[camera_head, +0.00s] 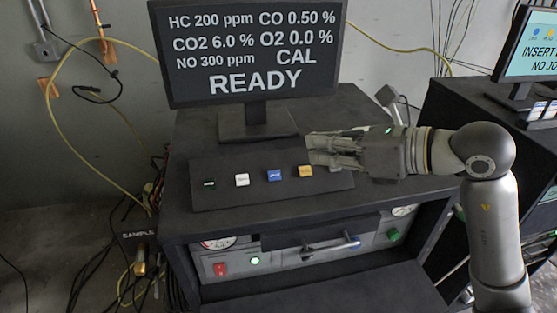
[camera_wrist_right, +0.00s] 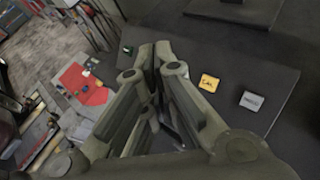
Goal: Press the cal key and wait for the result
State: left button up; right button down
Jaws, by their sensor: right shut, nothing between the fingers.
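The cal key is a yellow-orange key (camera_head: 305,171) on the sloped dark key panel (camera_head: 225,197). It also shows in the wrist view (camera_wrist_right: 209,82), with small lettering that seems to read "CAL". My right gripper (camera_head: 312,150) is shut and empty, its fingertips just above and behind the yellow key in the head view. In the wrist view the fingertips (camera_wrist_right: 154,50) lie left of that key, apart from it in the picture. The monitor (camera_head: 250,60) reads "CAL READY" with HC, CO, CO2, O2 and NO values. My left gripper is in neither view.
A dark key (camera_head: 209,183), a white key (camera_head: 242,180) and a blue key (camera_head: 274,175) sit left of the yellow one. A grey-white key (camera_wrist_right: 252,101) lies on its other side. A second monitor (camera_head: 530,45) stands at the right.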

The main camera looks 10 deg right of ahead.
jog(key=b, duration=0.4)
send_over(305, 171)
jog(key=s, duration=0.3)
jog(key=f, duration=0.5)
jog(key=shift+s+d+f, duration=0.15)
jog(key=shift+d+f, duration=0.2)
jog(key=shift+d, duration=0.05)
jog(key=shift+w+f, duration=0.4)
jog(key=shift+w, duration=0.1)
pick_arm(q)
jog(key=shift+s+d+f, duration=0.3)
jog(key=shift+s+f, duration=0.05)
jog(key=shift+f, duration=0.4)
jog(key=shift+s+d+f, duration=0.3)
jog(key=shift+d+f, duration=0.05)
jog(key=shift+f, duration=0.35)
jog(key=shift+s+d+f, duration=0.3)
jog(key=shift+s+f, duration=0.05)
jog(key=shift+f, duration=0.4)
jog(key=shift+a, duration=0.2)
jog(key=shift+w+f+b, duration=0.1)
jog(key=shift+b, duration=0.25)
pick_arm(e)
jog(key=shift+w+f, duration=0.1)
jog(key=shift+f, duration=0.1)
